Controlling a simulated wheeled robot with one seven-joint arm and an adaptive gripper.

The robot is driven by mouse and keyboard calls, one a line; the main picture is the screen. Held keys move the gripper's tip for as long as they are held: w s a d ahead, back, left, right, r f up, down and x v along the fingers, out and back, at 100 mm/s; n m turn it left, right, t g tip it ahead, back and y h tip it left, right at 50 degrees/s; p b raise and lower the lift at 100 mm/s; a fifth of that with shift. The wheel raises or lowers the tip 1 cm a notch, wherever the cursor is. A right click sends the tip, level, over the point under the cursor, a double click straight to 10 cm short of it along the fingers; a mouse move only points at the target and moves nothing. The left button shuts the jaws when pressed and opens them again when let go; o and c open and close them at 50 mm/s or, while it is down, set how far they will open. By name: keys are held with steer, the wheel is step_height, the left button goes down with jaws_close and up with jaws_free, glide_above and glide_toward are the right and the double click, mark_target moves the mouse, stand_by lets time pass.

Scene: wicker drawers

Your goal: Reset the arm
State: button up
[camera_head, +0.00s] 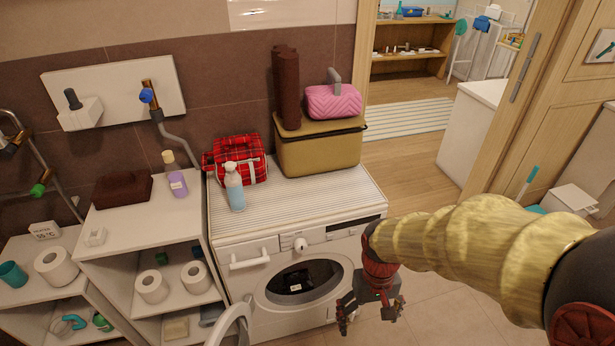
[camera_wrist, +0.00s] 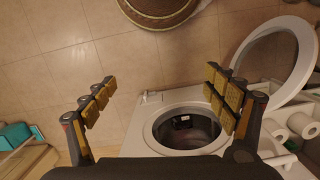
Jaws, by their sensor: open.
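My gripper (camera_head: 370,306) hangs from my arm in front of the washing machine (camera_head: 352,264), right of its round door opening in the head view. In the wrist view my gripper (camera_wrist: 155,100) has its two fingers wide apart, with nothing between them but floor and part of the machine. My arm comes in from the right in a yellowish ribbed sleeve. The machine's door (camera_wrist: 275,62) stands swung open, and a dark item with a white label (camera_wrist: 183,122) shows inside the drum.
A blue spray bottle (camera_head: 235,187), a red plaid bag (camera_head: 238,162) and a tan box (camera_head: 318,150) stand on the machine. White shelves (camera_head: 135,226) with paper rolls stand at left. A round wicker thing (camera_wrist: 160,14) lies at the top of the wrist view. Floor by the doorway (camera_head: 405,165) is clear.

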steer(key=s+d+r+t, duration=0.1)
steer(key=s+r+t, duration=0.1)
steer(key=r, duration=0.5)
steer(key=s+d+r+m+t, duration=0.1)
steer(key=s+d+r+t, duration=0.1)
steer(key=r, duration=0.5)
steer(key=s+d+r+t+p, duration=0.1)
steer(key=s+r+t, duration=0.1)
steer(key=r, duration=0.6)
steer(key=shift+s+d+m+t, duration=0.15)
steer(key=shift+d+m+t, duration=0.15)
steer(key=shift+t, duration=0.2)
steer(key=shift+c, duration=1.4)
